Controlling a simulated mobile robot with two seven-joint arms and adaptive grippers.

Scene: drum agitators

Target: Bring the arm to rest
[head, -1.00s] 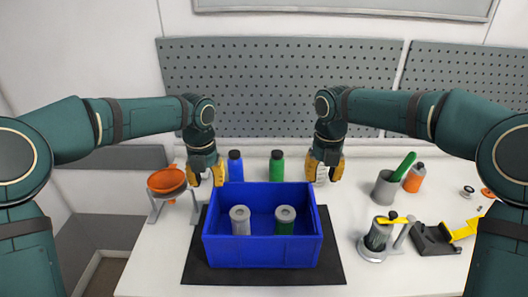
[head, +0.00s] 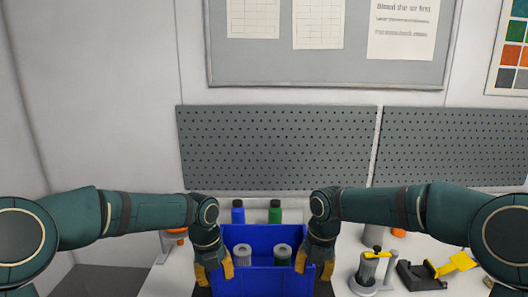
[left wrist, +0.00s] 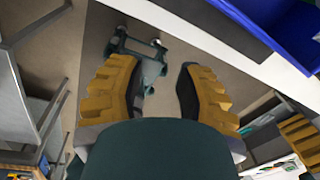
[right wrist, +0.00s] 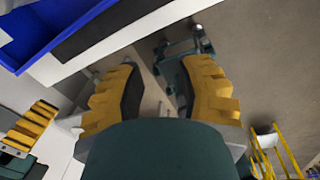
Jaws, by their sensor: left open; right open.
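My left gripper (head: 214,274) hangs at the left side of the blue bin (head: 262,235), fingers pointing down. In the left wrist view its two yellow fingers (left wrist: 152,90) are apart with nothing between them. My right gripper (head: 317,262) hangs at the bin's right side. In the right wrist view its fingers (right wrist: 160,92) are also apart and empty. Part of the bin also shows in the left wrist view (left wrist: 285,25) and in the right wrist view (right wrist: 45,25). Floor shows below both grippers.
A round stand (head: 368,272) and a black and yellow tool (head: 425,276) are at right.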

